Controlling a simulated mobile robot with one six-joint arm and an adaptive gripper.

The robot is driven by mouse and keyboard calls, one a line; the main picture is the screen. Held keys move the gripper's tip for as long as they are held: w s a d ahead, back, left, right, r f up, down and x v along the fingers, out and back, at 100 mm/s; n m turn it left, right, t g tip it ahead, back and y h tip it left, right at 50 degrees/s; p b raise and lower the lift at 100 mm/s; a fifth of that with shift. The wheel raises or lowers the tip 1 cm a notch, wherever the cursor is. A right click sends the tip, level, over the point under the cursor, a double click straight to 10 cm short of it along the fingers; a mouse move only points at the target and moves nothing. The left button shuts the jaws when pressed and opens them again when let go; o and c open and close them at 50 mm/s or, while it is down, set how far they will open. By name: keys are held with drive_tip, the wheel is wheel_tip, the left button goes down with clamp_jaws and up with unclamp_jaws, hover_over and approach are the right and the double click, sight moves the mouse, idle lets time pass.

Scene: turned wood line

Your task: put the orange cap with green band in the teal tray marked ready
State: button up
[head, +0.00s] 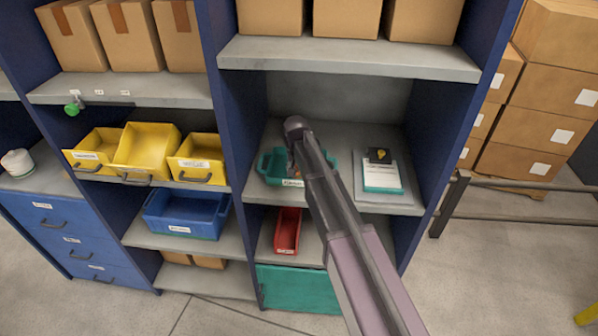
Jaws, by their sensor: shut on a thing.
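The teal tray (262,167) stands on the middle shelf of the right bay, with a white label on its front too small to read. My arm reaches in from the lower right, and my gripper (291,163) is at the tray, pointing down over its inside. The gripper is small and partly hidden by my own arm. A small orange bit shows at its fingertips, consistent with the orange cap, and the gripper is shut on it. The green band cannot be made out. I cannot tell whether the cap touches the tray floor.
A white and teal box (382,178) with a dark and yellow item on top stands right of the tray. A red bin (287,232) and a teal box (298,288) are below. Yellow bins (146,150) and a blue bin (186,214) fill the left bay. Shelf uprights flank the tray's bay.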

sight(297, 178)
drive_tip(key=shift+f, duration=0.1)
drive_tip(key=o, duration=0.7)
drive_tip(key=shift+o, duration=0.2)
wheel_tip(297, 178, up, 12)
drive_tip(key=s+p, duration=0.1)
drive_tip(key=p, duration=1.1)
drive_tip(key=shift+s, duration=0.2)
drive_tip(key=shift+s, duration=0.1)
idle(0.5)
